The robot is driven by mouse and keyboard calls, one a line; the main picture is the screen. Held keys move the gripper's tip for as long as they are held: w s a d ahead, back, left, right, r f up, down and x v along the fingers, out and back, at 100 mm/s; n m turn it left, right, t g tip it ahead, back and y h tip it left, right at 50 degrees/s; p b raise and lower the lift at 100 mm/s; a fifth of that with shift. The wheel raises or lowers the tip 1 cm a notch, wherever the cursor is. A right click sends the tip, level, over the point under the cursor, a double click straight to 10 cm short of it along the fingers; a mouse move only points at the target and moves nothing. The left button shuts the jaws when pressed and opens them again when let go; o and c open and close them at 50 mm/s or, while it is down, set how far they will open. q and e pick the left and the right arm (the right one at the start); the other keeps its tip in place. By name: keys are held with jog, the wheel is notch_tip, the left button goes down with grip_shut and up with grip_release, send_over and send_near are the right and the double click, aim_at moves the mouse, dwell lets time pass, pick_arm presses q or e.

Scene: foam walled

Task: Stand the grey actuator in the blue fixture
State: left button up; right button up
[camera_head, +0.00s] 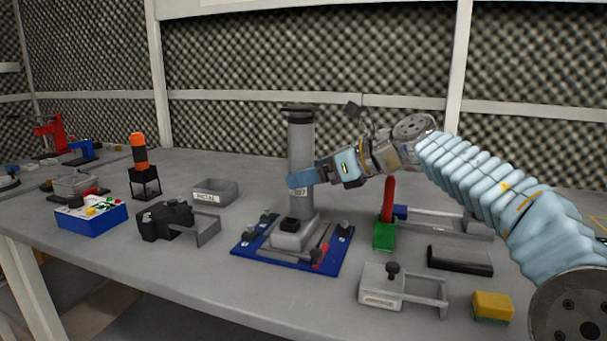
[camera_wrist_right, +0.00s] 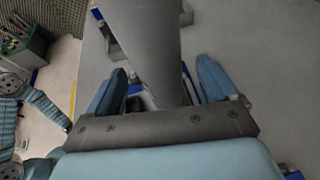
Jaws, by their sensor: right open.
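The grey actuator (camera_head: 301,148) is a tall cylinder with a dark cap. It stands upright in the blue fixture (camera_head: 262,262), its lower end at the grey block in the middle of the blue plate. My right gripper (camera_head: 296,180) is at the cylinder's lower half, coming in from the right. In the right wrist view the actuator (camera_wrist_right: 146,40) rises between the two blue fingers of my right gripper (camera_wrist_right: 162,88), with gaps on both sides; the gripper is open. How deep the actuator sits is hidden. My left gripper is not in view.
Left of the fixture are a grey bin (camera_head: 215,192), a black clamp-like device (camera_head: 165,220), a blue button box (camera_head: 91,216) and an orange-topped lamp (camera_head: 140,152). Right are a green-and-red tool (camera_head: 385,232), a black block (camera_head: 460,261), a grey bracket (camera_head: 382,286) and a yellow block (camera_head: 492,306).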

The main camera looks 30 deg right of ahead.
jog(key=v, duration=1.1)
jog(key=shift+s+r+p, duration=0.2)
jog(key=shift+s+p, duration=0.1)
jog(key=shift+s, duration=0.05)
jog(key=shift+d, duration=0.1)
